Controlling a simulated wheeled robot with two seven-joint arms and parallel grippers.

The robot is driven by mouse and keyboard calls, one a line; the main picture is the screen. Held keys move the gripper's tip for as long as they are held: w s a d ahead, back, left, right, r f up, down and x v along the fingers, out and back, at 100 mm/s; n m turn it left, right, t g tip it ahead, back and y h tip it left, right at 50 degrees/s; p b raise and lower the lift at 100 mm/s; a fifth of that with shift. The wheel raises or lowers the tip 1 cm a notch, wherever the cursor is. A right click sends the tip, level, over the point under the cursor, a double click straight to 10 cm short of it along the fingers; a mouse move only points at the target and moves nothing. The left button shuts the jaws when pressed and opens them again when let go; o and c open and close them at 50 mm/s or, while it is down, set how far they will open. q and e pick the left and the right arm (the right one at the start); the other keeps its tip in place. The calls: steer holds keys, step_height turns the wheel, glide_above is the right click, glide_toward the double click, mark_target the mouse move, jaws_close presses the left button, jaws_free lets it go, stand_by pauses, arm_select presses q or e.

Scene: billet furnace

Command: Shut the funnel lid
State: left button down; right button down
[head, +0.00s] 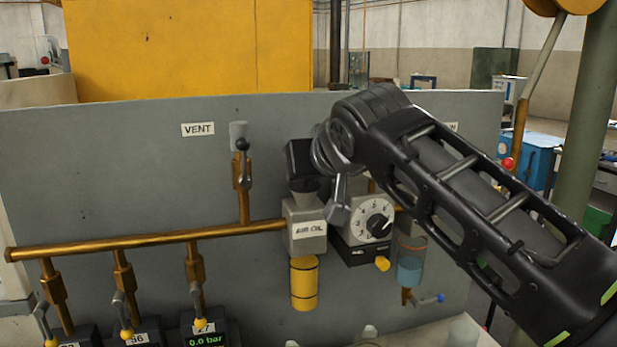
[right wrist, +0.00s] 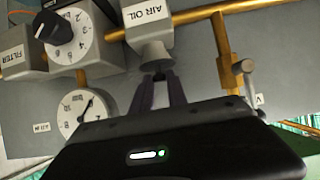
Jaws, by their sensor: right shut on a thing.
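The grey funnel (head: 304,187) sits on top of the AIR OIL unit (head: 306,210), on the grey panel. My right arm comes in from the right, and its dark gripper (head: 301,172) is just above the funnel. In the right wrist view the fingers (right wrist: 160,82) are close together at the funnel (right wrist: 154,54), shut on a small grey part there, which looks like the funnel lid (right wrist: 158,75). The lid is mostly hidden by the fingers, and I cannot tell how far it is tilted. My left gripper is not in view.
A grey dial unit (head: 364,222) is close on the right of the AIR OIL unit. The VENT lever (head: 242,146) stands to the left. A copper pipe (head: 150,240) runs along the panel (head: 90,180), with several small levers below. A gauge (right wrist: 85,112) is near my right gripper.

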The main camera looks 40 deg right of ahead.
steer(key=c, duration=1.3)
jaws_free()
steer(key=shift+s, duration=0.1)
steer(key=v, duration=0.7)
steer(key=shift+s+a+r, duration=0.15)
steer(key=shift+s, duration=0.1)
